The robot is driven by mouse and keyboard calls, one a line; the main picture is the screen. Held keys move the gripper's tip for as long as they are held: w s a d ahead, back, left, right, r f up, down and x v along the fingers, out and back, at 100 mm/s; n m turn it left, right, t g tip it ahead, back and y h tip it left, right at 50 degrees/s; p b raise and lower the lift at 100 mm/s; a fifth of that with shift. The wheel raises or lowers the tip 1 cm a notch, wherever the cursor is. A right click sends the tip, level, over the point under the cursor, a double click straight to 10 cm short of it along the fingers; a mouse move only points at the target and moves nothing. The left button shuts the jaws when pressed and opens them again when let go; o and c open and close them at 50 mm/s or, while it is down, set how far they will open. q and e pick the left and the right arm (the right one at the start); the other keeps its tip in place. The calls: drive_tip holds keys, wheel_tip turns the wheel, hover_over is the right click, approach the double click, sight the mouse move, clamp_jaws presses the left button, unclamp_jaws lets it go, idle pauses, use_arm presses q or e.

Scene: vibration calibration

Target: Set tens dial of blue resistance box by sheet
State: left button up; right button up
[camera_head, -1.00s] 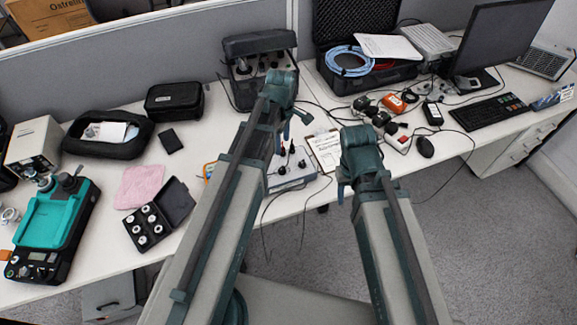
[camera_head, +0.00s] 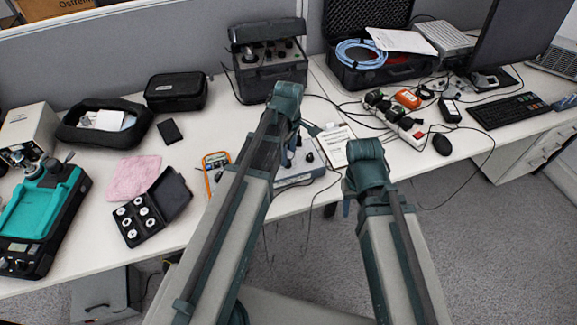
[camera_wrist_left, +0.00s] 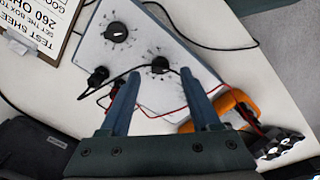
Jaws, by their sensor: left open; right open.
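The resistance box (camera_head: 301,176), pale blue-grey on top, lies partly behind my left arm. In the left wrist view the box (camera_wrist_left: 143,92) fills the middle, with a black dial (camera_wrist_left: 116,32) at the upper left and another black dial (camera_wrist_left: 160,65) nearer. My left gripper (camera_wrist_left: 160,74) is open, its fingertips on either side of the nearer dial; contact cannot be told. The dial markings are too small to read. The test sheet (camera_wrist_left: 36,22) on a clipboard reads "260 OH", cut off; it also shows in the head view (camera_head: 335,146). My right gripper (camera_head: 346,207) is mostly hidden behind its arm.
Black plugs (camera_wrist_left: 98,76) with black and red leads stand at the box's side. An orange multimeter (camera_head: 214,168) lies left of the box. A dark instrument case (camera_head: 268,70) stands behind.

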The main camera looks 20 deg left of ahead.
sight(289, 161)
use_arm(q)
wheel_tip(289, 161, down, 4)
drive_tip(key=shift+r+b, duration=0.25)
drive_tip(key=shift+b, duration=1)
use_arm(e)
wheel_tip(289, 161, down, 4)
drive_tip(key=shift+r, duration=0.25)
use_arm(q)
clamp_jaws()
